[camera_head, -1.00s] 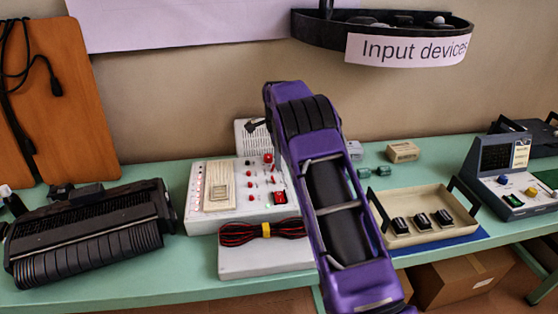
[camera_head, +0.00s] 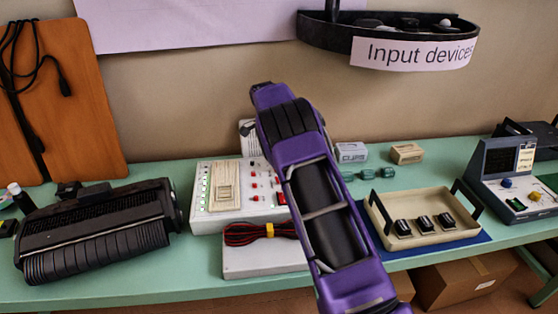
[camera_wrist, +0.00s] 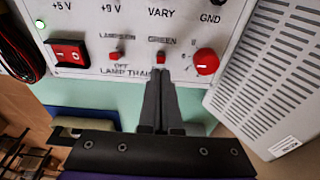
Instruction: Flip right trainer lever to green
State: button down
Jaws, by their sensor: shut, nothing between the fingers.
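The white lamp trainer box (camera_head: 238,208) stands on the bench, partly hidden by my purple arm. Its column of lamps (camera_head: 204,190) glows green. In the wrist view the trainer panel (camera_wrist: 135,35) shows two small red levers. The left lever (camera_wrist: 117,57) is under a "LAMPS ON" label. The right lever (camera_wrist: 160,57) is under the "GREEN" label. My gripper (camera_wrist: 160,76) is shut and empty, its fingertips right by the right lever's lower side. I cannot tell whether they touch it. The fingers are hidden behind my arm in the head view.
A red rocker switch (camera_wrist: 70,53) and a red knob (camera_wrist: 206,61) flank the levers. A grey vented case (camera_wrist: 268,85) is close on the right. A red-black cable bundle (camera_head: 258,232) lies in front of the trainer. A cream tray (camera_head: 432,240) sits to the right.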

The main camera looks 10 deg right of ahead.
aim_at(269, 173)
jog(key=shift+r, duration=0.55)
jog(key=a+r+p, duration=0.1)
jog(key=a+r, duration=0.2)
jog(key=r, duration=1.4)
jog(key=shift+a, duration=0.1)
